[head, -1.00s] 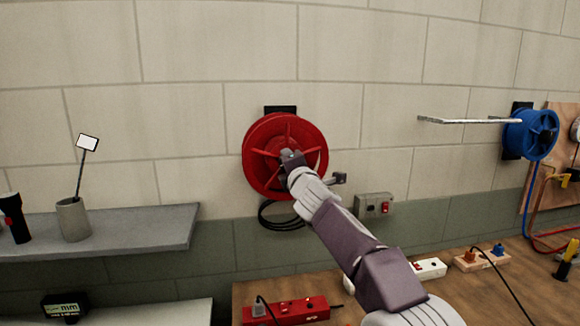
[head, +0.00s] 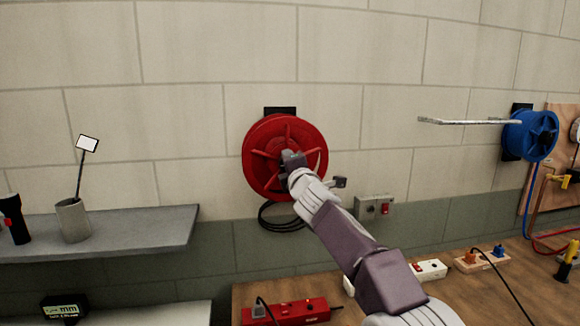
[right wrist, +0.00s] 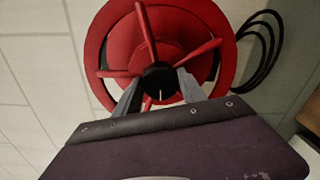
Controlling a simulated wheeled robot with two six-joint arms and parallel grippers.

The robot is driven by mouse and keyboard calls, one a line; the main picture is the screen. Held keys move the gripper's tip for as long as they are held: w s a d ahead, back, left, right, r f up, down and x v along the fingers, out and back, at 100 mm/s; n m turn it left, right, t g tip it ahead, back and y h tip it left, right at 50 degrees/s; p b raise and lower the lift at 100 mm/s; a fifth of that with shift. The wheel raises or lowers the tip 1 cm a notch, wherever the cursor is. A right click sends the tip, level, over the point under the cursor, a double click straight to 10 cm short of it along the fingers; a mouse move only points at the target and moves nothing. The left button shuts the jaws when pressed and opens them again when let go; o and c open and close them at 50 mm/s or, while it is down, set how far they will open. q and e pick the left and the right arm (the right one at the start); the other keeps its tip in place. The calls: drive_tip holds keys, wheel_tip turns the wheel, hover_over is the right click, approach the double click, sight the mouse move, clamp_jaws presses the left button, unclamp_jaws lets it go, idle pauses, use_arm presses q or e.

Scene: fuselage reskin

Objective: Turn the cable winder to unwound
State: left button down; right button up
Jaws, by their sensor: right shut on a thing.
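The red cable winder (head: 262,178) is mounted on the wall in the middle of the head view, with red spokes and a black cable (head: 281,222) hanging in loops below it. In the right wrist view the winder (right wrist: 215,25) faces the camera, with a dark hub knob (right wrist: 160,80) at its centre. My right gripper (head: 291,158) reaches up to the hub. In the right wrist view its two fingers (right wrist: 157,90) stand on either side of the knob and are shut on it. My left gripper is not in view.
A blue reel (head: 533,134) with a metal bar hangs at the right. A grey switch box (head: 374,207) is right of the winder. A grey shelf (head: 140,229) with a cup is at the left. A bench (head: 445,287) with power strips lies below.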

drive_tip(key=shift+f, duration=0.2)
drive_tip(key=o, duration=1.3)
drive_tip(key=shift+o, duration=0.4)
drive_tip(key=shift+d+r, duration=0.1)
drive_tip(key=shift+s, duration=0.1)
drive_tip(key=s+d+b, duration=0.1)
drive_tip(key=s+b, duration=0.4)
drive_tip(key=s, duration=0.3)
drive_tip(key=shift+s+d, duration=0.35)
drive_tip(key=shift+c, duration=0.2)
